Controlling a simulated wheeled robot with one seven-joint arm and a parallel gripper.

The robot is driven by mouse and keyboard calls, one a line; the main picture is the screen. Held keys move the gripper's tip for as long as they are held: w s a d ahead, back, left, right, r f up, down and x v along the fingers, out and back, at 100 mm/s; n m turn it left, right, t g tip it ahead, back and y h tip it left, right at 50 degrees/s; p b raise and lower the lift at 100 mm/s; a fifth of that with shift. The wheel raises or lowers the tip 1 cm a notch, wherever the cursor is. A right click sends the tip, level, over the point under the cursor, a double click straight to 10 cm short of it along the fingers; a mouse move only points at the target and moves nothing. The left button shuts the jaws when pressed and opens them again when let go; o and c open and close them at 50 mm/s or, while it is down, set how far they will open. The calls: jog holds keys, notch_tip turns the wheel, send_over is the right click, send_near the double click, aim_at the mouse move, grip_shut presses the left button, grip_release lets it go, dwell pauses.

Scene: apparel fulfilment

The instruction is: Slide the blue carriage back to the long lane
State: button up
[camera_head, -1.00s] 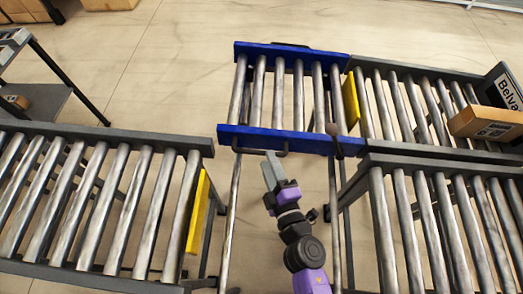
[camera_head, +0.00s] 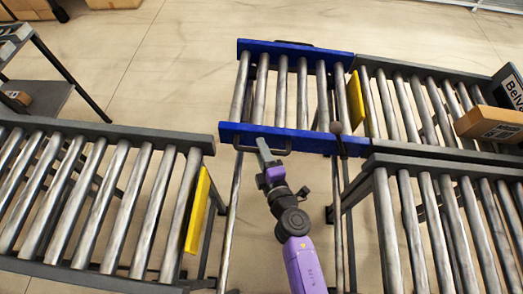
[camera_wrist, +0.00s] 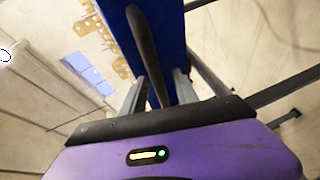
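The blue carriage (camera_head: 290,133) is a short roller section with blue side rails, lined up with the far right roller lane (camera_head: 420,70). A dark handle (camera_head: 280,152) sits on its near rail. In the wrist view the handle (camera_wrist: 146,45) runs between the two fingers of my gripper (camera_wrist: 160,82), against the blue rail. The fingers are apart, one on each side of the bar, with a visible gap on the right. In the head view my gripper (camera_head: 265,150) is at the left part of the handle.
A near left roller lane (camera_head: 100,135) and a near right lane (camera_head: 400,163) lie on either side of an open gap, with guide rails running across it. Yellow end plates (camera_head: 197,210) (camera_head: 356,102) stand at lane ends. A cardboard box (camera_head: 488,122) sits on the far right lane.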

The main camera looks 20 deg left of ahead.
grip_shut()
dwell(1.4)
